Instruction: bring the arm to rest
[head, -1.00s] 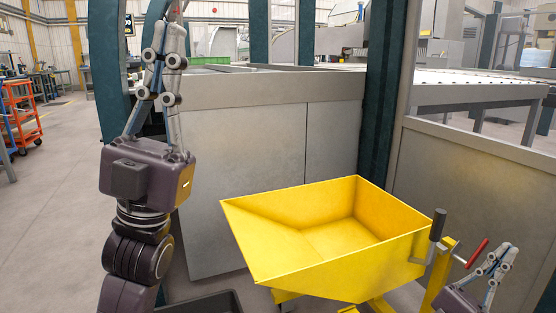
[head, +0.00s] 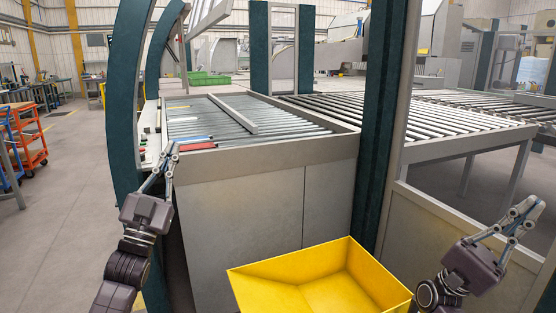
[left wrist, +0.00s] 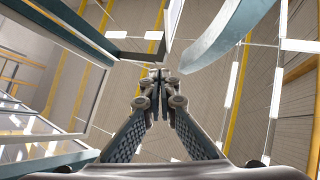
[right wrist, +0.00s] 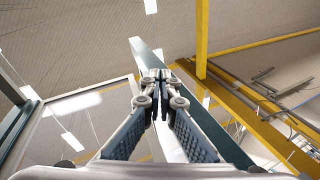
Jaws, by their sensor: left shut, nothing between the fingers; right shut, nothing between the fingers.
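My left gripper (head: 164,160) points up at the left of the head view, in front of the left side of the roller machine. Its fingertips meet, with nothing between them, in the left wrist view (left wrist: 160,73). My right gripper (head: 532,208) points up at the lower right of the head view, to the right of the yellow bin. It is shut and empty in the right wrist view (right wrist: 156,76). Both wrist views look up at the ceiling.
The yellow bin (head: 262,295) stands low between my arms, open at the top. The grey roller machine (head: 240,195) and green posts (head: 377,120) stand ahead. A roller table (head: 460,135) extends right. An orange cart (head: 28,140) is far left.

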